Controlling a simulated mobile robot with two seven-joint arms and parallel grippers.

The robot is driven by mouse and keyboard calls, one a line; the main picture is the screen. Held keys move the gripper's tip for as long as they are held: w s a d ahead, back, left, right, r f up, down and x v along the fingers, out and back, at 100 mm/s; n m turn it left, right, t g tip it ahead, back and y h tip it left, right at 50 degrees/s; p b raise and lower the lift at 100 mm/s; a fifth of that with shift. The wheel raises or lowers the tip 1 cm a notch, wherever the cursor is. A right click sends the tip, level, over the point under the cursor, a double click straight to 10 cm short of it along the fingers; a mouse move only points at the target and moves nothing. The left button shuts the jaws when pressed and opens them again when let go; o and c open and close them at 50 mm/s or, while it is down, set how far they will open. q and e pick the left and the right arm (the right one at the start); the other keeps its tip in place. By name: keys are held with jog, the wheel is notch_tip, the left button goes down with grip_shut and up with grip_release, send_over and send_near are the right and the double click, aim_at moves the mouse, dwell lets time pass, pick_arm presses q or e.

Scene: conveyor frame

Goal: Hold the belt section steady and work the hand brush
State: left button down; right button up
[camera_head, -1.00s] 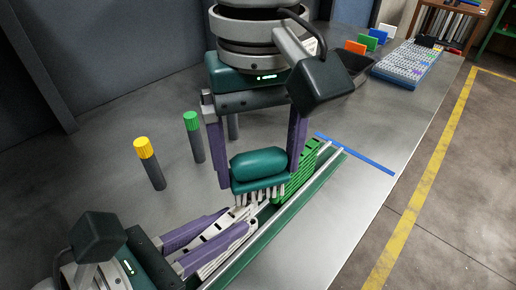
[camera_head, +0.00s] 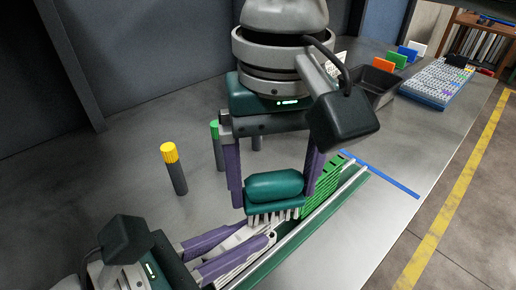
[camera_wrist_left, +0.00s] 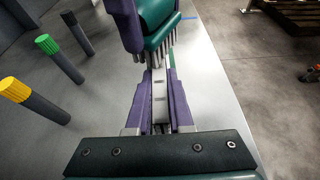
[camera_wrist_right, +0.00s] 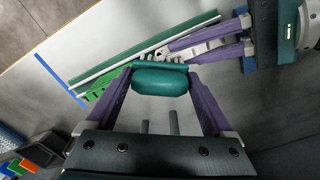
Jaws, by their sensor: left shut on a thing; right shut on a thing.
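The belt section is a jointed strip, white at the near end (camera_wrist_left: 159,88) and green at the far end (camera_head: 322,188). It lies along a green rail with pale edges (camera_head: 300,233). My left gripper (camera_head: 256,238) is shut on the white part. The hand brush (camera_head: 275,186) has a teal body and pale bristles pointing down. My right gripper (camera_wrist_right: 160,78) is shut on it from both sides, over the belt just beyond my left fingertips. The bristles (camera_wrist_left: 160,52) are at the belt; whether they touch cannot be told.
Yellow-capped (camera_head: 175,168) and green-capped (camera_head: 216,145) posts stand left of the belt. A blue strip (camera_head: 385,178) lies past the rail's far end. A dark bin (camera_head: 372,84) and a blue-grey tray (camera_head: 438,82) are further back. The bench right of the rail is clear.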

jog(key=shift+w+d+r, duration=0.1)
jog(key=shift+w+d, duration=0.35)
jog(key=shift+d, duration=0.2)
jog(key=shift+r, duration=0.1)
jog(key=shift+r, duration=1.4)
jog(key=shift+f, duration=0.15)
jog(key=shift+f, duration=0.4)
jog(key=shift+f, duration=1.05)
jog(key=shift+a, duration=0.1)
